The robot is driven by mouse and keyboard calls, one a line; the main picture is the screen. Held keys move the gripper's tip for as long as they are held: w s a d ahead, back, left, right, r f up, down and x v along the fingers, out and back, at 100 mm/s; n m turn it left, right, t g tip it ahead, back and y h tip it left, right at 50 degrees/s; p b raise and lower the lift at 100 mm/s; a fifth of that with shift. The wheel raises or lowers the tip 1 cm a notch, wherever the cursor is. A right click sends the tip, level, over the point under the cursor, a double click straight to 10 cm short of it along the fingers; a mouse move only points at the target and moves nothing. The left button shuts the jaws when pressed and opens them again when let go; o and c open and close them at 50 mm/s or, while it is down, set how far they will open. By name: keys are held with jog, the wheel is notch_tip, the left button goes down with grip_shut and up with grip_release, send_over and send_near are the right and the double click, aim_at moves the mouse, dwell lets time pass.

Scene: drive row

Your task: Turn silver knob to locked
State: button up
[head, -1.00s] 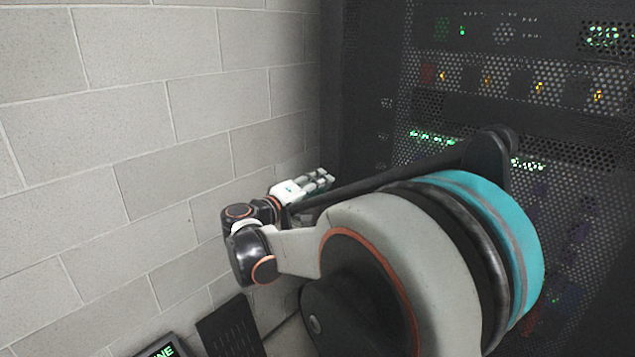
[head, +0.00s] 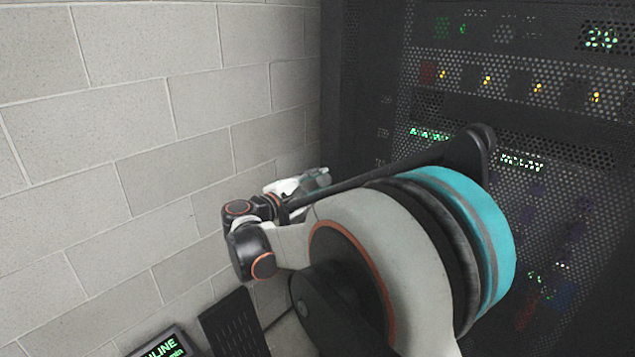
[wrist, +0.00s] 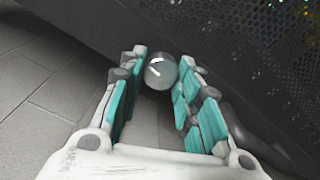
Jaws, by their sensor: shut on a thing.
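The silver knob (wrist: 161,72) is a round, shiny grey knob with a short pale mark on its face. In the wrist view it sits between the fingertips of my gripper (wrist: 164,62), whose teal-padded fingers are shut on it from both sides. In the head view my gripper (head: 312,181) is small, beside the dark rack, and my own arm covers much of the area in front. The knob does not show in the head view. I cannot read any locked or unlocked label.
A dark perforated server rack (head: 590,130) with green and amber lights fills the right side. A pale block wall (head: 150,120) is on the left. A small screen with green text (head: 162,347) is at the bottom, near a dark slotted panel (head: 234,325). Grey floor tiles (wrist: 40,75) are clear.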

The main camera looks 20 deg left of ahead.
jog(key=shift+n, duration=0.3)
dwell(0.4)
jog(key=o, duration=1.1)
jog(key=shift+c, duration=0.2)
jog(key=shift+a, duration=0.1)
jog(key=v, duration=1.2)
